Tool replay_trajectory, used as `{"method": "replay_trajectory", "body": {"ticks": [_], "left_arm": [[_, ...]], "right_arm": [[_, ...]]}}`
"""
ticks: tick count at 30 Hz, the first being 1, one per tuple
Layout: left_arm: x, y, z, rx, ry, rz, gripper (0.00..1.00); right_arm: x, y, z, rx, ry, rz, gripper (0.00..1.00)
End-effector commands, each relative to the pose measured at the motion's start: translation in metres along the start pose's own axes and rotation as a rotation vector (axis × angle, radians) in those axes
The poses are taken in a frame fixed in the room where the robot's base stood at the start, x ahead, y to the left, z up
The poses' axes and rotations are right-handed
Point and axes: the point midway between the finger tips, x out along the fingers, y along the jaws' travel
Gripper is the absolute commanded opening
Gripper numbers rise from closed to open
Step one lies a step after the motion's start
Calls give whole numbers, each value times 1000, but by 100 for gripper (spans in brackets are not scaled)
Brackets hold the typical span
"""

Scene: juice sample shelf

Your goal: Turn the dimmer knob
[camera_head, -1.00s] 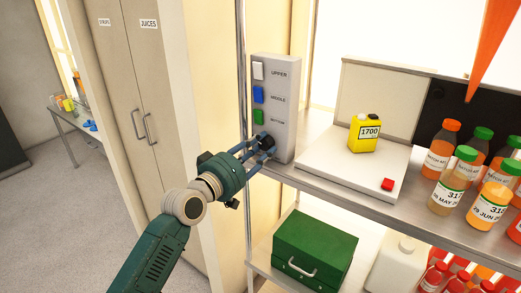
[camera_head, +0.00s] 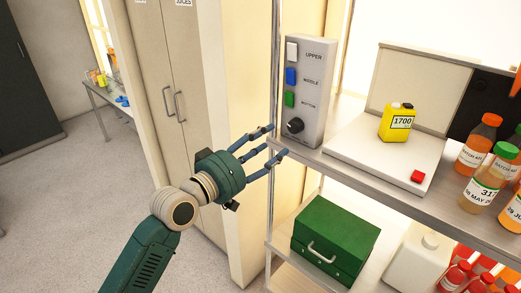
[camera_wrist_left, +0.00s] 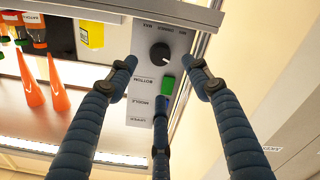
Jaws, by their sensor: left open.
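The black dimmer knob (camera_head: 295,125) is at the bottom of a grey switch panel (camera_head: 316,62). Above it are a green, a blue and a white button, labelled BOTTOM, MIDDLE and UPPER. My left gripper (camera_head: 272,143) is open and empty, to the left of the panel and slightly below the knob, apart from it. In the left wrist view the knob (camera_wrist_left: 160,53) appears upside down between the spread fingers, beyond the tips, with small lettering beside it. The green button (camera_wrist_left: 168,85) is partly beside a finger. My right gripper is not in view.
The panel stands on a metal shelf (camera_head: 365,178) beside a white scale (camera_head: 385,150) bearing a yellow canister (camera_head: 396,122). Juice bottles stand to the right. A green box (camera_head: 335,240) is on the lower shelf. A thin shelf post (camera_head: 275,80) rises just left of the panel.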

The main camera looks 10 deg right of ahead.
Motion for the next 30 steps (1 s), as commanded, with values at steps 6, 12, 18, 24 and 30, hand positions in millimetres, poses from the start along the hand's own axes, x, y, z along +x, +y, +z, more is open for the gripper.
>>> {"method": "replay_trajectory", "body": {"ticks": [6,12,18,24,30], "left_arm": [[-27,0,1,-1,-1,0,50],[-31,0,0,-1,-1,1,50],[-31,-1,1,-2,-1,-2,50],[-32,-62,23,-11,-1,-102,50],[-56,-192,91,-11,-35,-328,50]], "right_arm": [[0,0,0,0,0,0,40],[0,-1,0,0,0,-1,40],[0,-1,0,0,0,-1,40],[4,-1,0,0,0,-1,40],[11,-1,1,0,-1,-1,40]]}}
